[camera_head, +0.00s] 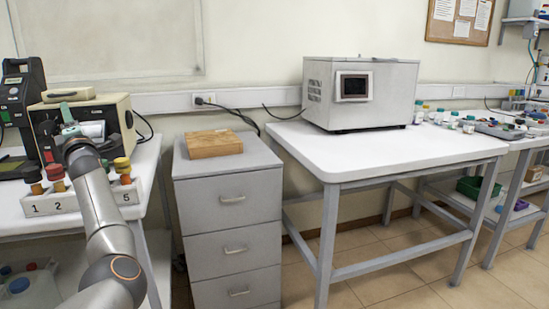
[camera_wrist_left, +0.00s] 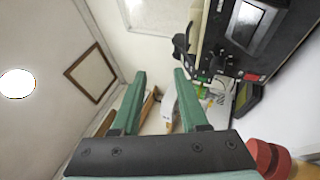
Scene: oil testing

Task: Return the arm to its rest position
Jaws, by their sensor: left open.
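My left gripper (camera_head: 67,113) is raised at the left of the head view, in front of the beige instrument (camera_head: 115,118) and above the left table. In the left wrist view its two green fingers (camera_wrist_left: 159,74) are spread apart with nothing held between them. Below it, a white numbered rack (camera_head: 68,201) holds several vials with red, orange and yellow caps; my arm hides part of it. A red-capped vial (camera_wrist_left: 268,158) shows at the lower right of the wrist view. My right gripper is not in view.
A black-and-green device (camera_head: 20,95) stands beside the beige instrument. A grey drawer cabinet (camera_head: 228,205) carries a wooden block (camera_head: 214,143). The white table (camera_head: 370,150) holds a grey box machine (camera_head: 360,92) and small bottles; its front area is clear.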

